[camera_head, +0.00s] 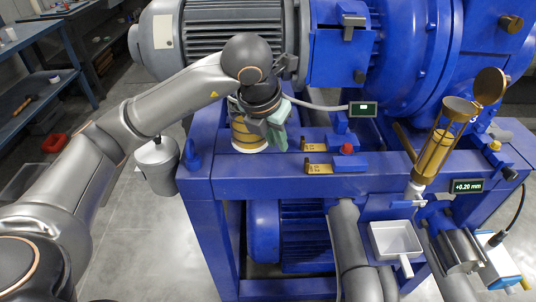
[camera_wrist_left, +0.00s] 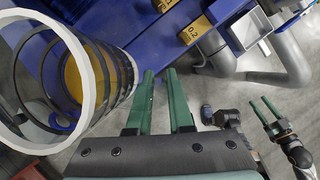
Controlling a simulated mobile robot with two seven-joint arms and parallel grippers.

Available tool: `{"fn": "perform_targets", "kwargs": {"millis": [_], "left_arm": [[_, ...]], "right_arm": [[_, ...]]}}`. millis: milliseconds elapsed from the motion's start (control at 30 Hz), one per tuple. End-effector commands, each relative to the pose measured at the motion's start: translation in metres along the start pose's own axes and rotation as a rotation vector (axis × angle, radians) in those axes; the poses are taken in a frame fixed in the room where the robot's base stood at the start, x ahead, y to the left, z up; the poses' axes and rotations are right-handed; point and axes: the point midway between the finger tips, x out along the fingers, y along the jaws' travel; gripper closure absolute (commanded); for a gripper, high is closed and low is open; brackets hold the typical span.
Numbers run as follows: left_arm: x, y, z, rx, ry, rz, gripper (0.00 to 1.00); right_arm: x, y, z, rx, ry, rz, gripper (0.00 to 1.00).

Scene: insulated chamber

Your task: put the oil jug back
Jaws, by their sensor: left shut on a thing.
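The oil jug (camera_head: 248,135) is a clear cylinder with yellow oil and a pale rim at its bottom edge. It is beside the blue frame's left end in the head view. In the left wrist view the jug (camera_wrist_left: 88,75) fills the left side, its white rim toward the camera. My left gripper (camera_head: 272,122) is at the jug's right side, shut on it. Its green fingers (camera_wrist_left: 160,72) are close together beside the jug's wall; the gripped part is hard to see. My right gripper (camera_wrist_left: 263,103) shows at the right of the wrist view, its green fingers apart and empty.
A grey can (camera_head: 157,165) is at the frame's left corner. The blue bench (camera_head: 250,187) carries yellow gauge blocks (camera_head: 318,168). A tilted glass oil cup (camera_head: 437,150) with open lid, a white tray (camera_head: 397,240) and a display (camera_head: 467,186) are at right.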

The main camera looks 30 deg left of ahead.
Motion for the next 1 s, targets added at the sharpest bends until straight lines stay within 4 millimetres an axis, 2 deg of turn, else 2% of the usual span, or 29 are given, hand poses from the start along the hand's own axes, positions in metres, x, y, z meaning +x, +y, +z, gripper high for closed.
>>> {"fn": "perform_targets", "kwargs": {"millis": [100,433,600,1000], "left_arm": [[0.022,0.014,0.0,-0.002,0.003,0.002,1.0],[0.049,0.031,0.001,0.0,0.001,0.002,1.0],[0.07,0.03,-0.008,0.003,0.002,0.0,1.0],[0.078,0.029,-0.011,0.002,-0.002,-0.001,1.0]], "right_arm": [[0.0,0.001,0.0,0.0,0.001,0.001,0.44],[0.0,0.003,0.001,0.0,-0.001,0.006,0.44],[-0.003,0.004,0.002,0.001,-0.005,0.01,0.44],[-0.002,0.005,0.011,0.003,-0.019,0.011,0.44]]}}
